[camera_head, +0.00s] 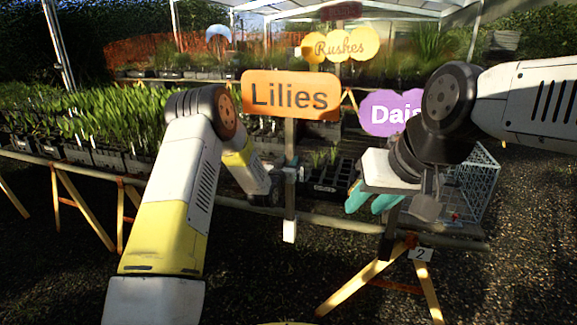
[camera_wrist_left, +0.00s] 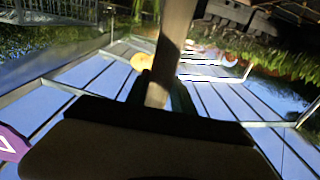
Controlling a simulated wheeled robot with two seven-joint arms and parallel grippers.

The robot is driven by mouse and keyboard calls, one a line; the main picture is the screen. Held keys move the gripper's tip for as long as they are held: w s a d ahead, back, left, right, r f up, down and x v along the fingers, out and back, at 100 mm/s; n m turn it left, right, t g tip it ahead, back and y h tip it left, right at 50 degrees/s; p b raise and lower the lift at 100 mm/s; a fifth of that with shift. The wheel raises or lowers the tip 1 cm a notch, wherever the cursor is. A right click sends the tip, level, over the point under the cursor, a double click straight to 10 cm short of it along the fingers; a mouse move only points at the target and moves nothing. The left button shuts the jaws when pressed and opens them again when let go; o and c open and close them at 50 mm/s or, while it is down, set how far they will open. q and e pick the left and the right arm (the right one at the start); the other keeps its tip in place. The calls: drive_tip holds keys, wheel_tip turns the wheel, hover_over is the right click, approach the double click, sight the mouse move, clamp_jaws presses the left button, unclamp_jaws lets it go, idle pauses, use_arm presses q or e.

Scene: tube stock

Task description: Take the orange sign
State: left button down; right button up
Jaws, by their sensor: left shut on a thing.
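The orange sign (camera_head: 291,95) reads "Lilies" and stands upright on a pale wooden post in the head view. My left gripper (camera_head: 290,172) is at the post below the board and is shut on it. In the left wrist view the post (camera_wrist_left: 176,40) runs down between the fingers of my left gripper (camera_wrist_left: 160,95). The post's lower end (camera_head: 289,232) shows below the gripper in the head view. My right gripper (camera_head: 372,200) has teal fingers and hangs to the right, in front of the purple sign; I cannot tell its opening.
A purple sign (camera_head: 388,112) is partly hidden by my right arm. A yellow "Rushes" sign (camera_head: 340,46) stands behind. Black trays (camera_head: 332,178) and potted plants (camera_head: 100,125) fill the bench. A wire crate (camera_head: 478,185) is at the right. Trestle legs (camera_head: 362,285) stand below on dark gravel.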

sight(289, 134)
use_arm(q)
drive_tip(key=shift+r, duration=5.05)
